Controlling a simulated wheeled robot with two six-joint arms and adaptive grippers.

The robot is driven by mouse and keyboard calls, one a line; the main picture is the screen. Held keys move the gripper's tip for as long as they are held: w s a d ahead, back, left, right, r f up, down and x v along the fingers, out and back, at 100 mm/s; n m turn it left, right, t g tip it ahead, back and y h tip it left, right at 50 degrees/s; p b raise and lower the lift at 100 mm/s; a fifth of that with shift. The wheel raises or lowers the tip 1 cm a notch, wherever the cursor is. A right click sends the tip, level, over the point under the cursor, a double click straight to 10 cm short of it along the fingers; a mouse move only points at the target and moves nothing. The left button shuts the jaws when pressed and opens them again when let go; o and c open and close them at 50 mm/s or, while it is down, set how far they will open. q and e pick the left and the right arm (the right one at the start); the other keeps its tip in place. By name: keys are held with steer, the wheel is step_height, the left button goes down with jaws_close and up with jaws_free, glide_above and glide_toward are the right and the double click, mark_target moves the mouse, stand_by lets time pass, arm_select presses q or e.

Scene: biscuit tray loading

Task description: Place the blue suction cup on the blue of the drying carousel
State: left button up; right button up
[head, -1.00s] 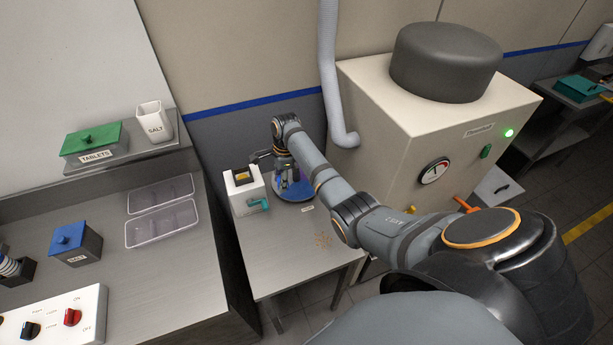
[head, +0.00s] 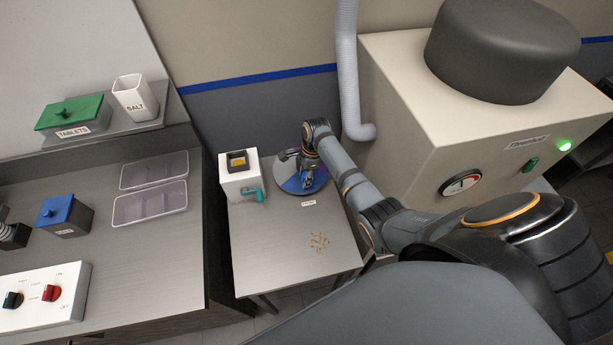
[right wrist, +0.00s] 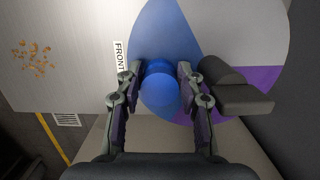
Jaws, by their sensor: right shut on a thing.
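The drying carousel (head: 290,184) is a round disc on the small metal table, with blue, white and purple sectors; it shows large in the right wrist view (right wrist: 225,25). My right gripper (head: 308,184) is over the disc. In the right wrist view my right gripper (right wrist: 158,75) is shut on the blue suction cup (right wrist: 160,92), which has a rounded top and lies between the two fingers. The cup appears over or beside the blue sector (right wrist: 165,35); I cannot tell whether it touches the disc. My left gripper is not in view.
A dark grey block (right wrist: 235,95) stands at the disc's edge, close to the right finger. A white box with a teal handle (head: 240,178) stands left of the carousel. Crumbs (head: 319,242) lie on the table front. A large cream machine (head: 420,110) stands to the right.

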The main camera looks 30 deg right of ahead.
steer(key=shift+r, duration=0.1)
steer(key=shift+s+a, duration=0.1)
steer(key=shift+a, duration=0.2)
steer(key=o, duration=0.6)
steer(key=shift+a, duration=0.25)
steer(key=shift+o, duration=0.7)
steer(key=shift+d, duration=0.25)
steer(key=shift+r, duration=0.2)
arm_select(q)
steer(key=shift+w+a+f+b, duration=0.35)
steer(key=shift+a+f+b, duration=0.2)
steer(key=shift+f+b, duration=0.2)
arm_select(e)
step_height(320, 180, up, 12)
steer(key=d, duration=0.1)
steer(key=shift+s+d, duration=0.2)
steer(key=shift+d, duration=0.05)
